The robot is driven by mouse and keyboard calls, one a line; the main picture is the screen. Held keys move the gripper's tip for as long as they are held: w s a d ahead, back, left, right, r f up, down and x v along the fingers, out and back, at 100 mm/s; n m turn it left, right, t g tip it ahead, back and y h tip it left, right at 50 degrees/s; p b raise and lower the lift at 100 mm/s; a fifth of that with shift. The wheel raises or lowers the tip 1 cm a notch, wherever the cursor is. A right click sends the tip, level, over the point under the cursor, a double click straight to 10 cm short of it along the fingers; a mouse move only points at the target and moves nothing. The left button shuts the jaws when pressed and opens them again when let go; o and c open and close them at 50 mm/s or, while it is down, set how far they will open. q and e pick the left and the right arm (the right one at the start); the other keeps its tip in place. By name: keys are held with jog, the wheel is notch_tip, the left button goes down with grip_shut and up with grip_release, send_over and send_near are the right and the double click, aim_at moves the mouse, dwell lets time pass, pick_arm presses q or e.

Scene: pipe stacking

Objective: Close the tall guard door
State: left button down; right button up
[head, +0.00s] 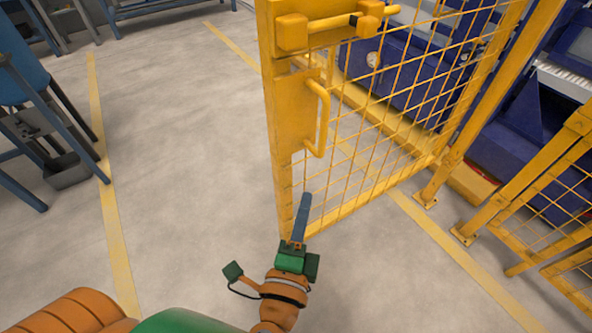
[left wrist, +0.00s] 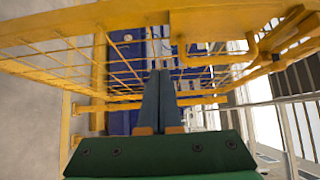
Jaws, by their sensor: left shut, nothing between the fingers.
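The tall guard door (head: 272,140) is a yellow frame with wire mesh. It stands open, swung out from the fence line toward me, with its free edge nearest. It carries a yellow D-shaped handle (head: 322,118) and a sliding bolt (head: 330,24) above it. My left gripper (head: 304,200) is shut and empty, its blue-grey fingers pointing up in front of the door's lower free corner, below the handle. In the left wrist view the shut fingers (left wrist: 160,78) point at the door's mesh (left wrist: 120,62). I cannot tell whether they touch it. My right gripper is out of view.
A yellow post (head: 480,110) and fixed fence panels (head: 550,215) stand at the right. Blue machinery (head: 400,75) is behind the mesh. A blue workbench (head: 40,110) is at the left. The grey floor (head: 180,150) between bench and door is clear, with yellow lines.

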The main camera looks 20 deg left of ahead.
aim_at(302, 156)
pick_arm(q)
jog(key=w+a+p, duration=0.1)
jog(key=w, duration=0.1)
jog(key=w+p, duration=0.1)
jog(key=w, duration=0.1)
jog(key=w+a+p, duration=0.1)
jog(key=w, duration=0.2)
jog(key=shift+a+r, duration=0.2)
jog(key=shift+a, duration=0.1)
jog(key=shift+w+a+f, duration=0.1)
jog(key=shift+w+a, duration=0.25)
jog(key=shift+a, duration=0.15)
jog(key=shift+w+a, duration=0.1)
